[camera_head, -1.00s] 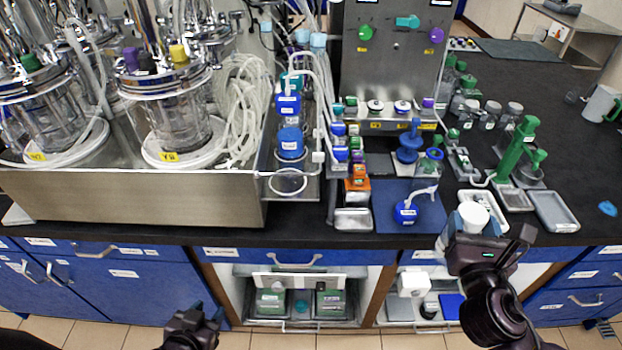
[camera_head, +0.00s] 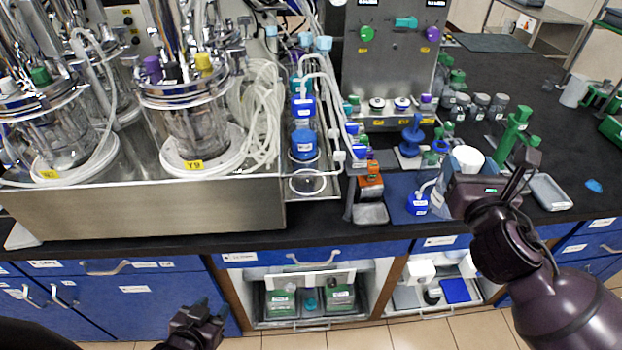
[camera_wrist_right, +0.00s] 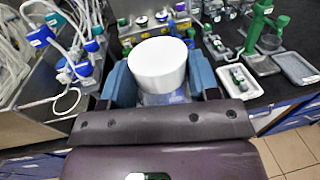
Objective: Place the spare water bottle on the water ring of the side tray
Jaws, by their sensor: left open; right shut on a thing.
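The spare water bottle has a wide white cap (camera_head: 467,158); its clear body is mostly hidden by my right gripper (camera_head: 458,182). In the right wrist view the bottle (camera_wrist_right: 157,66) stands between the blue pads of that gripper (camera_wrist_right: 160,88), which is shut on it. The side tray (camera_head: 327,187) is the narrow metal tray right of the bioreactors. An empty ring (camera_head: 307,182) is at its front end, well left of the bottle; it also shows in the right wrist view (camera_wrist_right: 52,101). My left gripper (camera_head: 198,322) is open and empty, low in front of the cabinets.
Blue-capped bottles (camera_head: 304,144) with tubing stand on the side tray behind the ring. A small blue bottle (camera_head: 418,204) stands on the blue mat (camera_head: 398,194), between the ring and my right gripper. Green stand (camera_head: 513,137) and grey tray (camera_head: 549,193) are at right.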

